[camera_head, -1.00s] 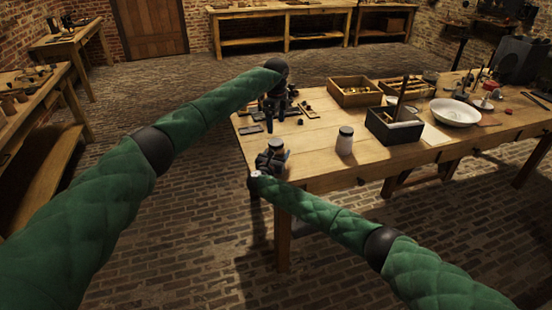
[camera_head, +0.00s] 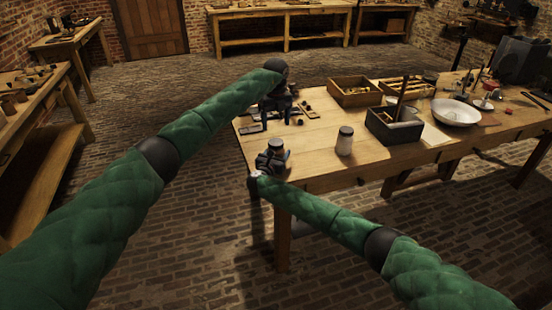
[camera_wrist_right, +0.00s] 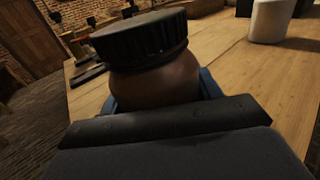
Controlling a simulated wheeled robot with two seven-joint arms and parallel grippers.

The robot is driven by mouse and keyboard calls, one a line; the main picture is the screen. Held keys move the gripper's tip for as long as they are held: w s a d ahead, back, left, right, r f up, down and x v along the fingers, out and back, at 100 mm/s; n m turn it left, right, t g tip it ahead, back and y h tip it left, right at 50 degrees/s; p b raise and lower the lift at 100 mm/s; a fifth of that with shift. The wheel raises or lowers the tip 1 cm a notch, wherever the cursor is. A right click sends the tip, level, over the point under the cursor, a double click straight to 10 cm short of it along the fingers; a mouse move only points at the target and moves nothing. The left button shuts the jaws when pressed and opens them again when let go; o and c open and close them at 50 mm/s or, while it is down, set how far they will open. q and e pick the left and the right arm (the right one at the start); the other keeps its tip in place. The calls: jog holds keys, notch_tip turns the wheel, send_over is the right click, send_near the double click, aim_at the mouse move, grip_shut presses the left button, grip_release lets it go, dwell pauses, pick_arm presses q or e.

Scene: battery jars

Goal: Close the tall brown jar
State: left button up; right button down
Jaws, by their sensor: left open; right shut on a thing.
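The tall brown jar (camera_wrist_right: 160,82) stands between the blue fingers of my right gripper (camera_head: 272,158), which is shut on its body. A black ribbed lid (camera_wrist_right: 140,40) sits on top of the jar in the right wrist view; I cannot tell how tightly it is seated. In the head view the lid (camera_head: 276,146) shows just above the right gripper, near the table's left front corner. My left gripper (camera_head: 279,112) is open above the table's left end, behind the jar and apart from it. The left fingertips are small and dark.
Small flat parts lie near the left gripper.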

aim_at(276, 142)
pick_arm(q)
jog(key=shift+m, duration=0.7)
jog(key=shift+f, duration=4)
jog(key=c, duration=1)
jog(key=m, duration=1.2)
jog(key=o, duration=1.2)
jog(key=shift+c, duration=0.2)
